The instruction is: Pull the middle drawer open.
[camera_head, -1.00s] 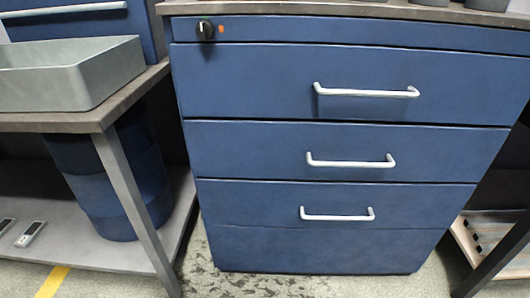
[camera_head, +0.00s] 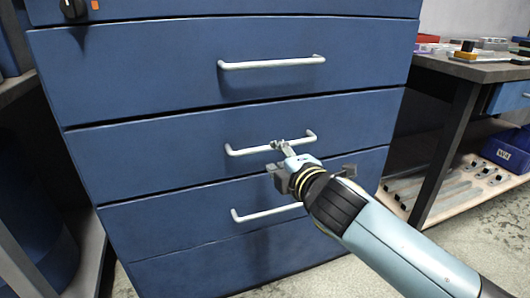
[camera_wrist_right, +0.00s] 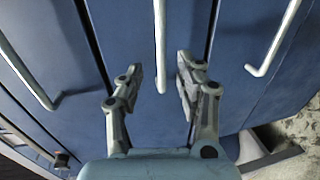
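The blue cabinet's middle drawer (camera_head: 150,150) is shut, flush with its neighbours. Its pale bar handle (camera_head: 245,151) is partly hidden by my right gripper (camera_head: 279,150) in the head view. In the right wrist view the same handle (camera_wrist_right: 160,45) lies between the two fingers of my right gripper (camera_wrist_right: 159,72), with a gap visible on each side. The right gripper is open and holds nothing; its fingertips are at the handle's right half in the head view. My left gripper is in neither view.
The top drawer handle (camera_head: 272,63) and bottom drawer handle (camera_head: 262,214) sit above and below, both drawers shut. A workbench (camera_head: 470,70) with parts stands at right, with a blue bin (camera_head: 508,150) on its lower shelf. Floor shows in front of that shelf.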

